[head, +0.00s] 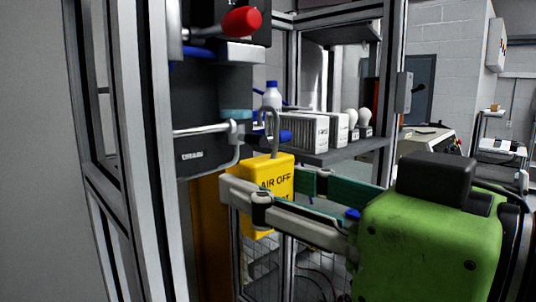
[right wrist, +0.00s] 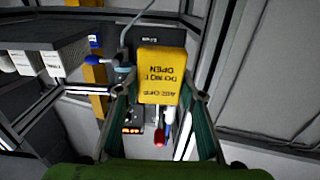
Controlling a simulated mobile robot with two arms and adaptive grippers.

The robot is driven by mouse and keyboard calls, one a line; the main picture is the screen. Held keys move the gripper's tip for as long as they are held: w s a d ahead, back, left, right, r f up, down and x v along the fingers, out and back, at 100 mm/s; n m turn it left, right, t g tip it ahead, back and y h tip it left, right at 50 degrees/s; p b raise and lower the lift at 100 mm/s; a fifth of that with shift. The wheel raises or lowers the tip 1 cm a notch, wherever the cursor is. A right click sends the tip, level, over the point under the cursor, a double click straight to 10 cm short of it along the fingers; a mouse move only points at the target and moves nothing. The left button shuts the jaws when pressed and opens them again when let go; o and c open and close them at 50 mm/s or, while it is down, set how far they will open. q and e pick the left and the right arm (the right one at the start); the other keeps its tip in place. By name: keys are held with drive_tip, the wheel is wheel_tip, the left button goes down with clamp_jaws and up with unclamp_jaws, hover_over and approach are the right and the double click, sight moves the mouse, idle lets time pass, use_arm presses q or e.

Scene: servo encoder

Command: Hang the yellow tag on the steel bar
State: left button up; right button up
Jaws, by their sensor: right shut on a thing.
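The yellow tag (head: 281,180) is a thick plate with black lettering, "AIR OFF" in part, and a grey hook (head: 274,143) on top. My right gripper (head: 262,190) is shut on the tag and holds it upright. The tag also shows between the fingers in the right wrist view (right wrist: 159,68), its lettering upside down. The steel bar (head: 203,129) sticks out across the front of a dark box at the left. The hook appears just right of the bar's end; I cannot tell whether they touch. My left gripper is not in view.
The dark box (head: 198,163) stands by a metal frame post (head: 145,150). A red handle (head: 241,21) is above.

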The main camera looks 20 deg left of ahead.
drive_tip(key=shift+s+r, duration=0.1)
drive_tip(key=shift+s, duration=0.2)
drive_tip(key=shift+x, duration=1.95)
drive_tip(key=shift+w+a+f+b, duration=0.25)
drive_tip(key=shift+w+a+b, duration=0.1)
drive_tip(key=shift+a, duration=0.4)
drive_tip(key=shift+w+a+f+b, duration=0.25)
drive_tip(key=shift+w+a, duration=0.1)
drive_tip(key=shift+a, duration=0.4)
drive_tip(key=shift+w+a+f+b, duration=0.25)
drive_tip(key=shift+w+a+b, duration=0.1)
drive_tip(key=shift+a, duration=0.4)
drive_tip(key=o, duration=1.2)
